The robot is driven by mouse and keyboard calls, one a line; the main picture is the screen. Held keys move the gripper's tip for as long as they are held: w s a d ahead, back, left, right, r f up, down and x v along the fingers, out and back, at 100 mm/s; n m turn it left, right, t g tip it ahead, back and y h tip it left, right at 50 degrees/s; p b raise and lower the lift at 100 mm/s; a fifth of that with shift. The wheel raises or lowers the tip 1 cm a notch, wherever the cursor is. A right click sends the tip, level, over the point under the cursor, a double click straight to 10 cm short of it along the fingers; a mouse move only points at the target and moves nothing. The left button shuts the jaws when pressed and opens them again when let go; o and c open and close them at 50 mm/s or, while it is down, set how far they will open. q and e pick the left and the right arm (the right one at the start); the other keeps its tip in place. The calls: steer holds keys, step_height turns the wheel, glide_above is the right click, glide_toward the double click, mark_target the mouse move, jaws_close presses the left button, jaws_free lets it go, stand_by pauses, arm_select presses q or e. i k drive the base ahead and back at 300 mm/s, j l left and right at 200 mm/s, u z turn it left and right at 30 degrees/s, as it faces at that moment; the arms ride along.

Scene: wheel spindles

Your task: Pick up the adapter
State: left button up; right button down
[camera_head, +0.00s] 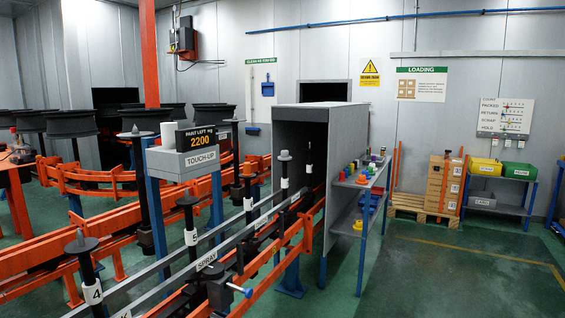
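Several small coloured pieces (362,171) stand on the top of a grey side shelf (352,184) with blue legs, right of the grey booth. They are yellow, purple, green, blue and red. Another blue piece (371,199) lies on the lower level. Dark spindles stand along the rail, with grey disc-like tops such as the near one (81,244) and one by the booth mouth (285,156). I cannot tell which piece is the adapter. Neither of my grippers shows in this view.
Orange rails (120,222) run from the lower left to the grey booth (330,128). Stacked boxes (444,185) on a pallet and a blue rack (508,190) with bins stand at the right. The green floor (440,270) there is clear.

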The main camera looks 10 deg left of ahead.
mark_target(285, 155)
steer(key=i+l+z, duration=0.1)
steer(key=i+z, duration=0.35)
steer(key=i, duration=1.3)
steer(key=i+l+u, duration=0.1)
steer(key=i, duration=1.6)
